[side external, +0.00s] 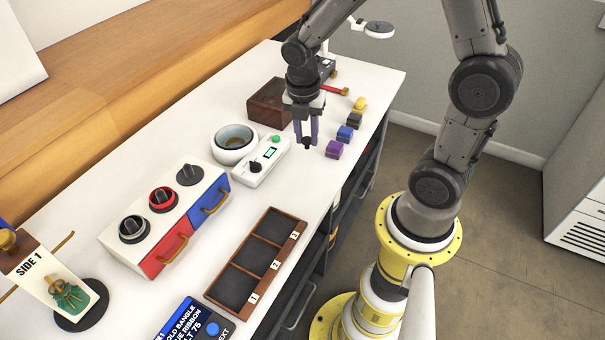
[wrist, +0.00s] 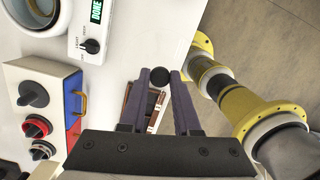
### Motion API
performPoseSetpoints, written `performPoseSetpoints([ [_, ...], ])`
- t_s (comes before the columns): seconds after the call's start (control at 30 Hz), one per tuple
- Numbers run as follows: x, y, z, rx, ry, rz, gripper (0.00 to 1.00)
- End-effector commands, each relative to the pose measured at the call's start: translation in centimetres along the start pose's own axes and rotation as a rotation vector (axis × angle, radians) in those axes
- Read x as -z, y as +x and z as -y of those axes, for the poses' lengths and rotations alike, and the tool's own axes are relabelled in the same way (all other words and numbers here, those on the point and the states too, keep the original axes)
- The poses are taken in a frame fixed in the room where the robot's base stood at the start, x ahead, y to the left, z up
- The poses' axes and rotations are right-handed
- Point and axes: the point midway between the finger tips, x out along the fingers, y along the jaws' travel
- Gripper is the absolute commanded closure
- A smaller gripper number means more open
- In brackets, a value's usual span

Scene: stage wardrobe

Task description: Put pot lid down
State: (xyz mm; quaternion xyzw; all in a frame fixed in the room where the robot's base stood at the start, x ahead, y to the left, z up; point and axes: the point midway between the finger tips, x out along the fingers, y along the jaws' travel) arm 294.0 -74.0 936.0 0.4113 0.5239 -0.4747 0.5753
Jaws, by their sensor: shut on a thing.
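My gripper (side external: 307,140) hangs fingers down above the white worktop, to the right of the pot. It is shut on a small round black piece, which looks like a knob (wrist: 158,76), between its fingertips in the wrist view. No lid disc can be made out around or below this piece, so I cannot tell the lid's shape or whether it touches the worktop. The white round pot (side external: 235,139) stands uncovered with brownish contents inside. Its rim also shows at the top left of the wrist view (wrist: 62,22).
A white control unit (side external: 254,172) with a green display sits beside the pot. A brown box (side external: 268,103) stands behind the gripper. Several coloured blocks, including a purple one (side external: 334,149), line the right edge. A numbered wooden tray (side external: 285,216) and a drawer unit with knobs (side external: 150,195) lie nearer.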

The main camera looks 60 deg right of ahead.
Motion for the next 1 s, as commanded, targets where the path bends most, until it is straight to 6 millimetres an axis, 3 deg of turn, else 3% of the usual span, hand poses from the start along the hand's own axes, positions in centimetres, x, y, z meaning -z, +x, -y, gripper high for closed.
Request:
performPoseSetpoints([
  [0.03,0.7,0.2,2.0,0.001,0.001,-0.001,1.00],
  [0.2,2.6,1.0,7.3,0.003,0.003,-0.004,1.00],
  [0.3,3.4,1.3,9.4,0.002,0.007,-0.004,1.00],
  [0.43,3.8,1.3,10.8,-0.002,0.012,-0.001,1.00],
  [0.67,2.9,1.7,9.4,-0.020,0.020,0.007,1.00],
  [1.0,-0.6,5.4,2.9,-0.018,0.020,0.006,1.00],
])
